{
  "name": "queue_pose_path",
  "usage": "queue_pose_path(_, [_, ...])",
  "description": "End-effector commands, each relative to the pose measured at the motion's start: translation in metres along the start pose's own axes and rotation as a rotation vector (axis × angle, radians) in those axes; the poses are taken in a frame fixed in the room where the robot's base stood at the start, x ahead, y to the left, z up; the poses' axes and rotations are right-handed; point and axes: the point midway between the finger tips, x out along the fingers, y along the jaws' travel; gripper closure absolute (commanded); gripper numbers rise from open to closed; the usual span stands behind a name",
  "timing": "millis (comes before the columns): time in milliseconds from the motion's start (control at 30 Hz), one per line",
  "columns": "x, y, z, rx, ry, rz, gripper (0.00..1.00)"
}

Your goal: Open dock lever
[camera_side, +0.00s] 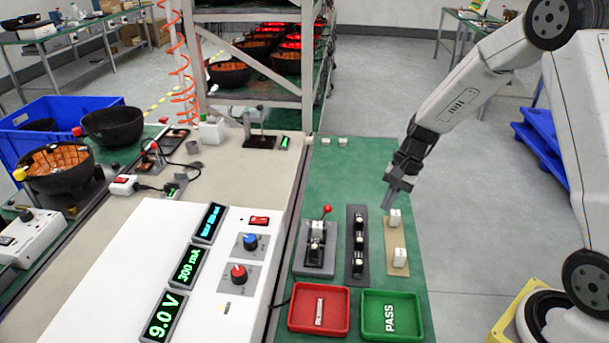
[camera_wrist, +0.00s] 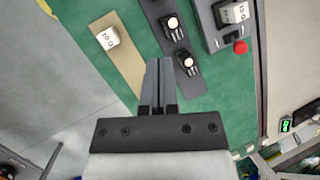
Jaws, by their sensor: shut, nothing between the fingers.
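The dock (camera_side: 313,262) is a grey base on the green mat, with a white block seated in it. Its lever ends in a red ball knob (camera_side: 327,210), which stands up at the dock's far side in the side view. In the wrist view the dock (camera_wrist: 213,30) is at the upper right, and its red knob (camera_wrist: 240,47) also shows. My gripper (camera_side: 387,205) is above the far end of the tan strip, to the right of the dock and apart from it. In the wrist view my gripper's fingers (camera_wrist: 158,68) are together and empty.
A dark strip (camera_side: 357,215) with several black sockets lies between the dock and the tan strip (camera_side: 388,240), which carries two white blocks. A red tray (camera_side: 292,318) and a green PASS tray (camera_side: 391,335) are in front. A white instrument box (camera_side: 130,235) stands left.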

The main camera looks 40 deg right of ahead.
Motion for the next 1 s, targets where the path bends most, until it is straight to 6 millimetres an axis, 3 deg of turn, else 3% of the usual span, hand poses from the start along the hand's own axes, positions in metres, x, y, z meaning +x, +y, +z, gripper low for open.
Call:
queue_pose_path(600, [0.002,-0.022,-0.103,0.554,-0.352,-0.318,1.0])
queue_pose_path(800, [-0.002,-0.022,-0.125,0.642,-0.428,-0.393,1.0])
queue_pose_path(1000, [-0.003,-0.022,-0.132,0.668,-0.455,-0.419,1.0])
